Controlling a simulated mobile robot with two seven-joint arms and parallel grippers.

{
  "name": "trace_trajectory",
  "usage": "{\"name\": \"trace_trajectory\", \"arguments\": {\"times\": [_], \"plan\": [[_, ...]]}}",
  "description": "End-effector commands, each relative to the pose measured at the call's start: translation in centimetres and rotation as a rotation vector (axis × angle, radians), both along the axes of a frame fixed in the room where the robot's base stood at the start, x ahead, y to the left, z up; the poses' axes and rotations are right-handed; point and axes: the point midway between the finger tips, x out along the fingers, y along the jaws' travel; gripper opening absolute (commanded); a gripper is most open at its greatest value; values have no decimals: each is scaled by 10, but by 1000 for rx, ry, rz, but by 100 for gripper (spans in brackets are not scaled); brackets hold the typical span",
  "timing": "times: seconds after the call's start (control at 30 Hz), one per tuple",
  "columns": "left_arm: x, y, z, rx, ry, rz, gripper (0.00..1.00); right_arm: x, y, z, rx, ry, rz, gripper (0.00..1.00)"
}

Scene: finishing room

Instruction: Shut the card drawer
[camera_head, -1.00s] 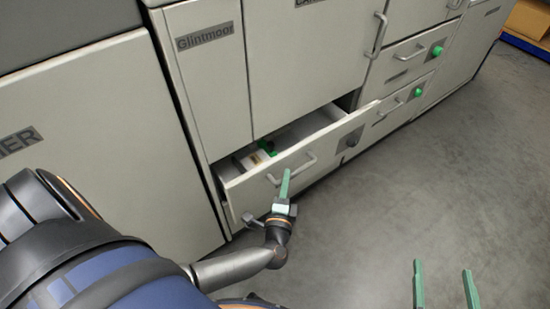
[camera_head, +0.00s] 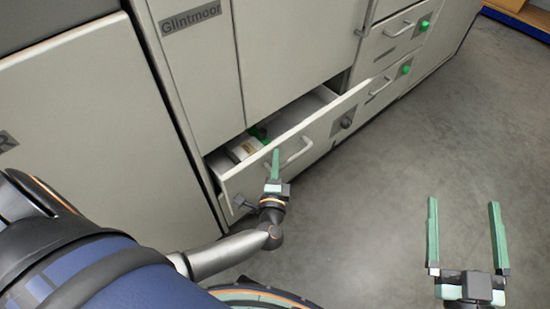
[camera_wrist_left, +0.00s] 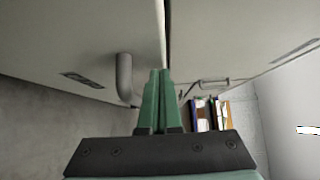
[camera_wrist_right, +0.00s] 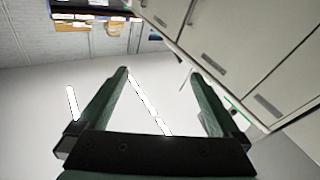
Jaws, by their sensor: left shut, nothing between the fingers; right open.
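The card drawer (camera_head: 240,181) is a pale drawer low in the machine front, pulled partly out, with a bar handle (camera_head: 299,153) on its face. A white item with a green part (camera_head: 247,148) lies inside it. My left gripper (camera_head: 275,152) is shut and empty, its green fingers upright at the drawer front, left of the handle. I cannot tell whether they touch the face. In the left wrist view the shut fingers (camera_wrist_left: 159,80) point at a pale panel edge, beside a grey handle (camera_wrist_left: 124,80). My right gripper (camera_head: 463,208) is open and empty over the floor at right.
Cabinet doors, one labelled Glintmoor (camera_head: 194,18), rise above the drawer. Two smaller shut drawers with green knobs (camera_head: 405,69) are to its right. The grey floor (camera_head: 400,150) in front is clear. A shelf (camera_head: 520,15) stands at the far right.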

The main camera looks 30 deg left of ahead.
Motion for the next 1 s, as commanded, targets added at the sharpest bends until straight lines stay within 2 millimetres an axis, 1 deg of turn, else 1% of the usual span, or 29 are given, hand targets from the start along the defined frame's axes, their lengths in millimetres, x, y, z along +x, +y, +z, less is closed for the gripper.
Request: {"name": "trace_trajectory", "arguments": {"times": [0.2,0.23,0.4,0.57,0.6,0.67,0.8,0.87,0.97,1.0], "plan": [[1,2,2,3,-3,2,0,0,0,2,1,8,-1,100],[2,4,3,4,-5,4,0,1,-1,-2,0,30,-4,100],[10,18,12,18,-26,16,0,2,-3,-52,0,253,-30,100],[15,30,13,23,-33,19,0,-8,-3,-99,-1,466,-48,100],[16,32,13,23,-33,18,0,-13,-3,-110,-1,519,-51,100],[17,36,13,22,-31,17,0,-20,-3,-126,-1,595,-56,100],[19,44,10,17,-22,12,0,-43,-1,-162,-4,774,-63,100],[20,48,8,13,-15,10,0,-54,0,-176,-4,847,-65,100],[22,60,4,5,-2,5,0,-73,2,-196,-6,958,-66,100],[25,69,3,4,2,4,0,-78,2,-201,-6,987,-65,100]]}}
